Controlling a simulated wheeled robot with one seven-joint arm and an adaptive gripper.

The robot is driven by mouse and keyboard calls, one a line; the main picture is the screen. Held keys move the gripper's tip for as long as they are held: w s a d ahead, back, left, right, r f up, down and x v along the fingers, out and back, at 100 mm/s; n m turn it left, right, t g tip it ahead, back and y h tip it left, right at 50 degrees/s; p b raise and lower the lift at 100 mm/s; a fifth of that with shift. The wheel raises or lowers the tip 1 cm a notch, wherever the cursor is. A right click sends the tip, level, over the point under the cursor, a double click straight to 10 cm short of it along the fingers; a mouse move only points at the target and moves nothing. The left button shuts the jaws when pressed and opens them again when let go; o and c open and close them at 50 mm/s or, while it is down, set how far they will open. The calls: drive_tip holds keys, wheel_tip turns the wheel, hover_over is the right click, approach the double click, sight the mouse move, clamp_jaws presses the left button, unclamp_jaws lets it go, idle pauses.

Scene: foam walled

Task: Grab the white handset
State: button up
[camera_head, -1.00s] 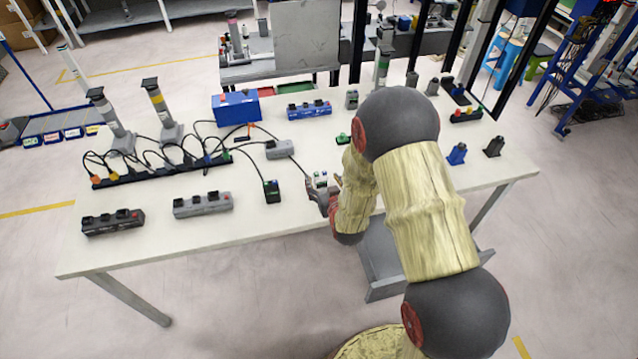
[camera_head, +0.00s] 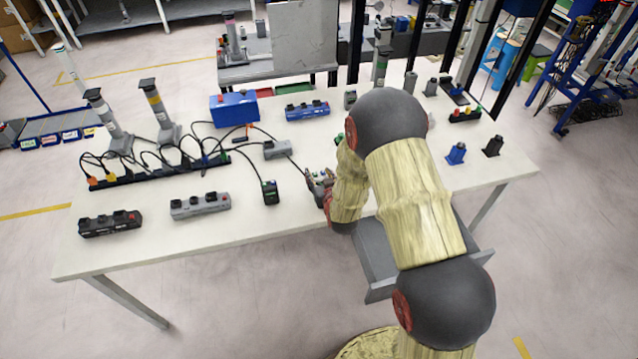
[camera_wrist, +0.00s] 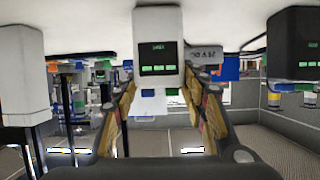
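The white handset (camera_wrist: 157,45) shows in the wrist view at top centre, with a dark screen and green readouts. It appears upside down there, in line with the gap between my gripper's fingers. My gripper (camera_wrist: 160,88) is open, one finger on each side of the handset's lower part in the picture. I cannot tell whether either finger touches it. In the head view my gripper (camera_head: 320,181) is low over the front part of the table, right of a black handset (camera_head: 270,192). The white handset cannot be made out clearly there.
The black handset also shows at right in the wrist view (camera_wrist: 294,45); a white block (camera_wrist: 22,75) is at left. A grey power strip (camera_head: 200,205), a black one (camera_head: 110,224) and a small grey box (camera_head: 278,149) lie on the table (camera_head: 240,222). A blue toolbox (camera_head: 234,108) stands behind.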

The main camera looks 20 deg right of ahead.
drive_tip(key=c, duration=0.7)
drive_tip(key=shift+c, duration=0.2)
